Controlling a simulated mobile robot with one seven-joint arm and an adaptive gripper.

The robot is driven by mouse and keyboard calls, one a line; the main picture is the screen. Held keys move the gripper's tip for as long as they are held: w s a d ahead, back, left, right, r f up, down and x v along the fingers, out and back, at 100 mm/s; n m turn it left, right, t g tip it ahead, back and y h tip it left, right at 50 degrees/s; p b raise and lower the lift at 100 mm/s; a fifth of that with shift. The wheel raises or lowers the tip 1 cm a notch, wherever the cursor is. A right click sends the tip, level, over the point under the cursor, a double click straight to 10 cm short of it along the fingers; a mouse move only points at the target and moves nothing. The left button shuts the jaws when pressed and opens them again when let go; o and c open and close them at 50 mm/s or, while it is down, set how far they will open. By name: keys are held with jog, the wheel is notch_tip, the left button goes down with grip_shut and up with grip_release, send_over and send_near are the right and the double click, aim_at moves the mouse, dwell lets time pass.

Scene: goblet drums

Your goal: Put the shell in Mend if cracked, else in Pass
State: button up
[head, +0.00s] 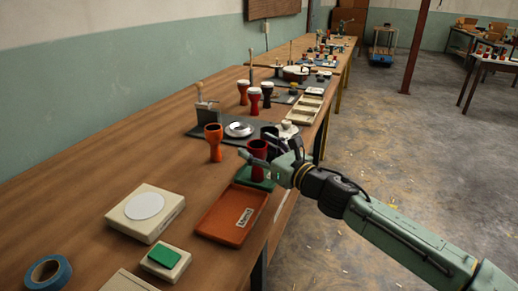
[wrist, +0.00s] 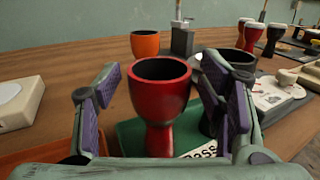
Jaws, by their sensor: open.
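The red goblet-shaped shell (head: 258,152) stands upright at the green tray (head: 253,179). In the wrist view the shell (wrist: 160,100) is between the fingers of my gripper (wrist: 162,88), with gaps on both sides. No crack shows on the side facing the wrist camera; its far side is hidden. My gripper (head: 256,147) is open around it. The green tray (wrist: 130,135) has a label reading "Pass". The orange-red tray (head: 222,228) lies nearer the camera, empty, with a label too small to read surely.
A dark goblet (wrist: 238,58) is partly hidden behind my right finger. An orange goblet (head: 214,140) stands left of the red shell. A white scale-like box (head: 128,220), a green-topped block (head: 165,262) and blue tape (head: 47,274) are nearer.

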jog(key=b+v, duration=0.3)
jog(key=v, duration=0.9)
jog(key=shift+s, duration=0.1)
